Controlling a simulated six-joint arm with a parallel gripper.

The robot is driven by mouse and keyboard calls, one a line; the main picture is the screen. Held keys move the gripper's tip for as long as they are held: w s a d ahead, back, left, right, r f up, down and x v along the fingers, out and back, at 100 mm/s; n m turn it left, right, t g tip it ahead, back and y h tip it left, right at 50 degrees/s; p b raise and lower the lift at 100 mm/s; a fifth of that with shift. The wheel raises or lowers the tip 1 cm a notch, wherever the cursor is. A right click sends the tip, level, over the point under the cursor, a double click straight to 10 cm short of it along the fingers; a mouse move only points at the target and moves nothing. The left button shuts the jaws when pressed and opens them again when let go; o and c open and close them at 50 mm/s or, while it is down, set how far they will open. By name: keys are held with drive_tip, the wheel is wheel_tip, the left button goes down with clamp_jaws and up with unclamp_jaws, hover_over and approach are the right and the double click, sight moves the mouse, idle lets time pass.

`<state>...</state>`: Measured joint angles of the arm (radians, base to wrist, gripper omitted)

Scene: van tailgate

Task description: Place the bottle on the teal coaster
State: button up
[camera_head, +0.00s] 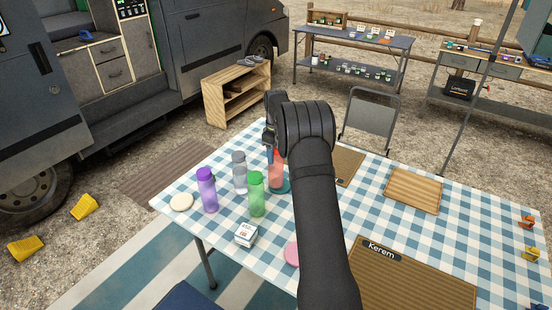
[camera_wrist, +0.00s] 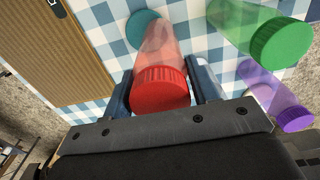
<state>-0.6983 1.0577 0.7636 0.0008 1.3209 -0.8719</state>
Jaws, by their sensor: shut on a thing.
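A clear red bottle with a red lid (camera_wrist: 162,90) is between the two fingers of my gripper (camera_wrist: 165,92), which is shut on it near the lid. In the head view the red bottle (camera_head: 276,172) is upright, partly hidden by my gripper (camera_head: 270,150). The teal coaster (camera_head: 284,187) shows beside and behind the bottle's lower end. In the wrist view the teal coaster (camera_wrist: 142,27) is partly covered by the bottle's far end. I cannot tell whether the bottle's base touches the coaster or hangs above it.
Green (camera_head: 257,198), grey (camera_head: 239,175) and purple (camera_head: 208,193) bottles stand close on the left. A white coaster (camera_head: 182,202), a small white box (camera_head: 246,234) and a pink coaster (camera_head: 291,254) lie around them. A brown mat (camera_head: 346,165) lies behind right.

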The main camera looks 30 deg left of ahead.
drive_tip(key=shift+f, duration=1.15)
drive_tip(key=shift+f, duration=0.15)
drive_tip(key=o, duration=1.3)
drive_tip(key=shift+c, duration=0.2)
wheel_tip(320, 180, up, 12)
drive_tip(key=shift+r, duration=0.15)
